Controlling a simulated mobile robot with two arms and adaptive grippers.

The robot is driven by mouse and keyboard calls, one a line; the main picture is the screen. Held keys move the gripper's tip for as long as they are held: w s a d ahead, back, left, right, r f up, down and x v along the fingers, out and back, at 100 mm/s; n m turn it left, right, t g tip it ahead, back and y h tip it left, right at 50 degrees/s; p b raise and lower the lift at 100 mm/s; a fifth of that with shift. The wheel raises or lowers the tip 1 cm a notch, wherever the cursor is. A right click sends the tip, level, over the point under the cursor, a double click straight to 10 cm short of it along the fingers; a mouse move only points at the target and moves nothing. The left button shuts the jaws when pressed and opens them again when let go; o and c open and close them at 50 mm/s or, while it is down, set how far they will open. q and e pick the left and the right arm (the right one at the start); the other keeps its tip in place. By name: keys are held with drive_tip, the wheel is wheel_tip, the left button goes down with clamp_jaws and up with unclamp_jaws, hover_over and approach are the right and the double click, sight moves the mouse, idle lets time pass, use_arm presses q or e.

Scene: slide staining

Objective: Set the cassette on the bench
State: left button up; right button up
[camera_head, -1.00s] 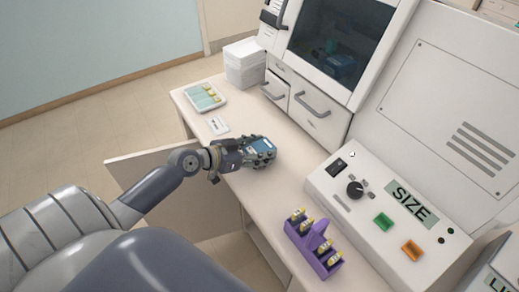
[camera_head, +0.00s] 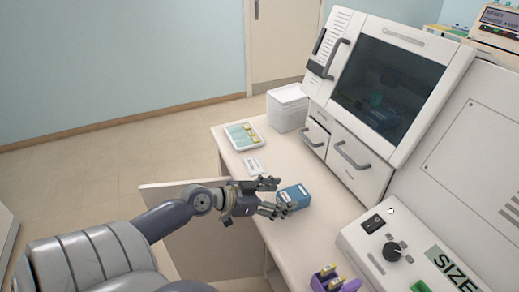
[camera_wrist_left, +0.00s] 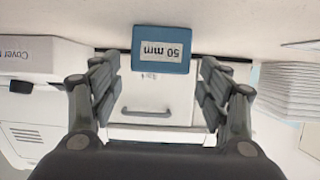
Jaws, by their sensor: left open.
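A blue box-shaped cassette (camera_head: 294,195) appears to rest on the bench (camera_head: 325,226). Its "50 mm" label faces the left wrist camera, where the cassette (camera_wrist_left: 160,62) appears at the top middle, upside down. My left gripper (camera_head: 274,196) is open, with its fingers spread just left of the cassette in the head view. In the left wrist view, the open gripper (camera_wrist_left: 160,90) has a finger on each side, both apart from the cassette. My right gripper is not in view.
A white tray with yellow-marked items (camera_head: 243,135) and a small white card (camera_head: 253,166) lie farther back. A white stack (camera_head: 287,108) stands near the drawer cabinet (camera_head: 357,161). A control box (camera_head: 410,246) and a purple rack (camera_head: 325,280) are toward the front right.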

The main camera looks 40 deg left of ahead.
use_arm(q)
drive_tip(key=b+v, duration=0.1)
drive_tip(key=v, duration=0.4)
drive_tip(key=shift+s, duration=0.15)
drive_tip(key=shift+b+v, duration=0.4)
drive_tip(key=shift+v, duration=0.45)
